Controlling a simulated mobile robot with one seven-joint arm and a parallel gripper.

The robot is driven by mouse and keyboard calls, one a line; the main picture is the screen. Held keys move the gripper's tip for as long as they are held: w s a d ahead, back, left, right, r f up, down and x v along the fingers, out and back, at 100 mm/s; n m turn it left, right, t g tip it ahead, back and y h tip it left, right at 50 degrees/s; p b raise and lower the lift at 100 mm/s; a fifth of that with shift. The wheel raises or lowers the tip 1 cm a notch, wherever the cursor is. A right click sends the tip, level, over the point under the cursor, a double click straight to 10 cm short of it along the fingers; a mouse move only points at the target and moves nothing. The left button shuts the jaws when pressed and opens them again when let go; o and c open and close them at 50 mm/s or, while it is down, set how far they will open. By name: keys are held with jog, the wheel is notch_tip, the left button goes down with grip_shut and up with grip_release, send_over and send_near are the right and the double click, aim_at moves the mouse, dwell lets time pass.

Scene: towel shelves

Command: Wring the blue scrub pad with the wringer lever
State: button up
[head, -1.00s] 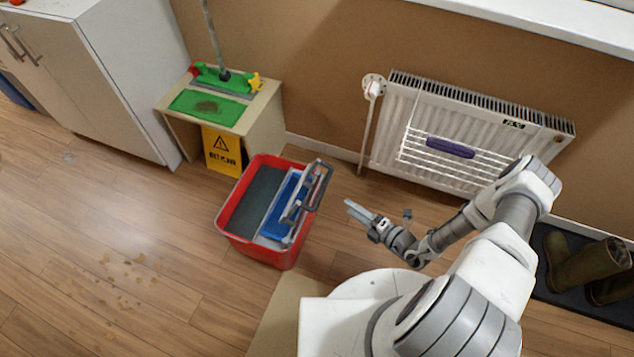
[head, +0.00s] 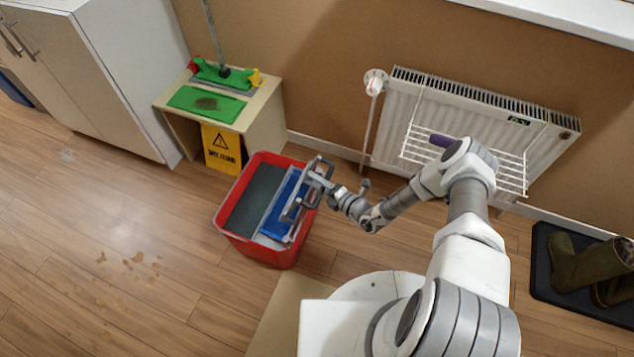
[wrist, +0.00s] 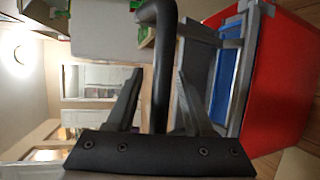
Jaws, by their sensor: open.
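The red bucket (head: 267,256) stands on the floor left of my base, with a grey wringer along its right side. The blue scrub pad (head: 283,210) lies in the wringer, and its blue also shows in the wrist view (wrist: 229,78). The wringer lever (head: 323,165) is a dark bent bar at the bucket's right rim. In the wrist view the lever's bar (wrist: 163,75) stands between my two fingers, with a gap showing on both sides. My gripper (wrist: 160,95) is open around the bar. In the head view my gripper (head: 318,183) is at the lever, its fingertips partly merged with it.
A small wooden table (head: 261,115) with green pads and a mop stands behind the bucket. A yellow wet-floor sign (head: 221,150) leans at it. A radiator (head: 392,120) with a rack is on the wall. Brown spots mark the floor left.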

grip_shut()
dwell(1.4)
